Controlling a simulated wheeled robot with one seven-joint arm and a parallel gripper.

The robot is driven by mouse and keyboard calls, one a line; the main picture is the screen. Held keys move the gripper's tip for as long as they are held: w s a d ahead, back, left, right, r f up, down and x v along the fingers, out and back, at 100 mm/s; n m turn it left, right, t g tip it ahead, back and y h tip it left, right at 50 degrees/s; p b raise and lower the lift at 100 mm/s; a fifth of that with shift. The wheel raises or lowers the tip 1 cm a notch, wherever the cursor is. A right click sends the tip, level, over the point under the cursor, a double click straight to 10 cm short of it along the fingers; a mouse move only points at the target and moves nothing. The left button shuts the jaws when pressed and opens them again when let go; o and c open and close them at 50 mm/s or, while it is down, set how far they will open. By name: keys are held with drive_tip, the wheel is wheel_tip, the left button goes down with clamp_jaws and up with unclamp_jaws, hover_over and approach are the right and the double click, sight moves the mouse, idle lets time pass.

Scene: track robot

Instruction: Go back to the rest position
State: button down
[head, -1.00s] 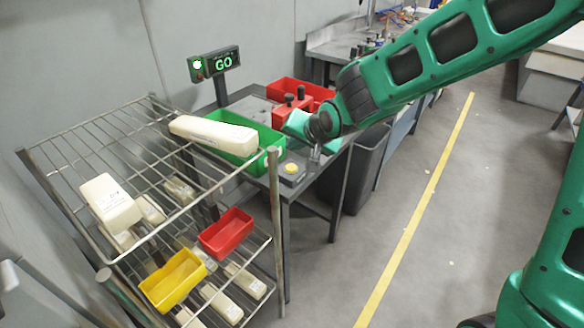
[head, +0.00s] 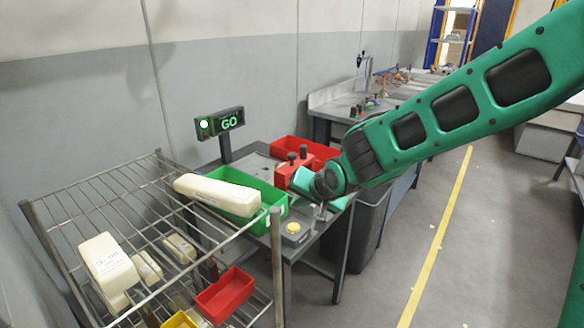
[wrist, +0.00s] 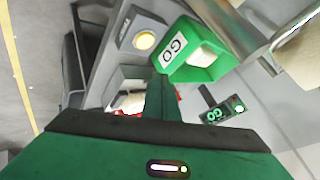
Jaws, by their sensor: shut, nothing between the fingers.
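My green arm reaches in from the right in the head view. My gripper (head: 318,211) is above the front right of the grey table, beside the yellow button (head: 293,227) on its grey box. In the wrist view my gripper (wrist: 160,88) shows as a narrow green shape with its fingers together and nothing seen between them. The yellow button (wrist: 145,40) is apart from it. The green bin (head: 262,187), labelled GO in the wrist view (wrist: 190,55), stands left of my gripper. A lit sign (head: 228,123) behind reads GO.
A wire rack (head: 150,172) at the left holds a long cream carton (head: 217,195) near my gripper, more cartons and small red (head: 225,295) and yellow bins. Red bins (head: 297,148) stand behind my gripper. A dark waste bin (head: 368,222) is beside the table.

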drive_tip(key=s+d+r+m+g+h, duration=0.1)
drive_tip(key=s+d+g+h, duration=0.3)
drive_tip(key=d, duration=1)
drive_tip(key=s+d+t+h, duration=0.1)
drive_tip(key=s+d, duration=0.5)
drive_tip(key=d, duration=0.8)
drive_tip(key=s+d+m+g, duration=0.1)
drive_tip(key=s+d, duration=0.4)
drive_tip(key=s, duration=0.7)
drive_tip(key=s+d+m+g+y, duration=0.1)
drive_tip(key=s+d+g, duration=0.3)
drive_tip(key=s, duration=0.9)
drive_tip(key=shift+d+r, duration=0.4)
drive_tip(key=shift+d, duration=0.35)
drive_tip(key=shift+w+f, duration=0.25)
drive_tip(key=shift+w, duration=0.35)
